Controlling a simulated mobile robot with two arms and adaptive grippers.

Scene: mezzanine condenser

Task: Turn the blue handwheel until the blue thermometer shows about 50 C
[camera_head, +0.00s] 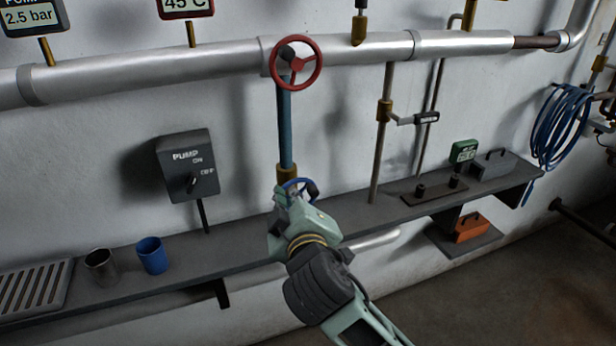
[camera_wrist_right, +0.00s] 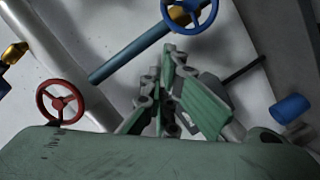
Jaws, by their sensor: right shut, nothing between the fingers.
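The blue handwheel (camera_head: 314,190) sits low on the wall, below a blue vertical pipe, and is partly hidden by my right gripper (camera_head: 282,198). It also shows at the top edge of the right wrist view (camera_wrist_right: 213,8), cut off there. My right gripper is shut and empty, its fingers (camera_wrist_right: 170,62) just short of the wheel in the wrist view; I cannot tell whether they touch it. No blue thermometer is in view. A red-framed display (camera_head: 187,8) at the top reads 45 C. My left gripper is not in view.
A red handwheel (camera_head: 297,62) is on the silver pipe above. A pump switch box (camera_head: 187,165) is left of the blue wheel. A grey shelf (camera_head: 240,240) carries a blue cup (camera_head: 151,255), a metal cup (camera_head: 101,266) and a grating. A blue hose (camera_head: 560,128) hangs right.

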